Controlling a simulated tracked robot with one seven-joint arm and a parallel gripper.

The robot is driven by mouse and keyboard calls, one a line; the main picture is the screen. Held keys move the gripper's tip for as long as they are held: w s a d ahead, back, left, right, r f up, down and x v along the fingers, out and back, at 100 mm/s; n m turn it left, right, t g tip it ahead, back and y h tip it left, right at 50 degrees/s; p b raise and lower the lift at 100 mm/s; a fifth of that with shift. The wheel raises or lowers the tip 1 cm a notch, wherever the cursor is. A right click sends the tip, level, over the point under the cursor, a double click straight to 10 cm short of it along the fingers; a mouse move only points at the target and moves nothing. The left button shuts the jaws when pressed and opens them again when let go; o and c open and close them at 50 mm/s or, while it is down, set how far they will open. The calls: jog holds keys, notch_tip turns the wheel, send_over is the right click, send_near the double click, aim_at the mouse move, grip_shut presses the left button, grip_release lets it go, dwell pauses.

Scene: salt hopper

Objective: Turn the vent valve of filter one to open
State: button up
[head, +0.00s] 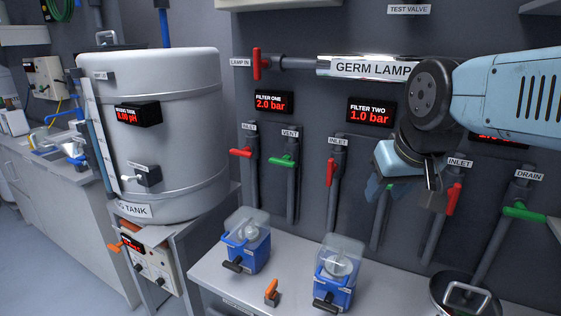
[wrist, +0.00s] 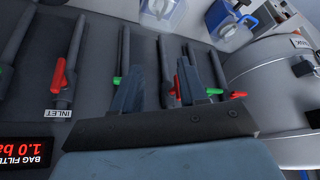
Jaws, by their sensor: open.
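The filter one vent valve (head: 284,161) has a green handle on a grey vertical pipe under the VENT label. Its handle lies roughly across the pipe. The FILTER ONE display (head: 273,103) above reads 2.0 bar. My gripper (head: 377,190) is in front of the filter two pipes, to the right of that valve and apart from it. In the wrist view my gripper (wrist: 168,75) is open and empty, with a red handle (wrist: 178,85) seen between its fingers. A green handle (wrist: 213,92), seemingly the filter one vent, shows just right of the right finger, partly hidden.
The filter one inlet's red handle (head: 241,152) is close left of the vent. The filter two inlet's red handle (head: 331,171) is to its right. Blue-based containers (head: 247,245) stand on the bench below. A large steel tank (head: 175,160) stands at left.

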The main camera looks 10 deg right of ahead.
jog(key=shift+a, duration=0.1)
jog(key=w+d+f+n+g+h, duration=0.1)
jog(key=w+f+n+g+h, duration=0.15)
jog(key=w+f+h, duration=0.2)
jog(key=n+t+h, duration=0.5)
jog(key=n+t, duration=0.4)
jog(key=t, duration=0.3)
send_near(280, 164)
jog(key=x, duration=1.1)
jog(key=shift+w+d, duration=0.1)
grip_shut()
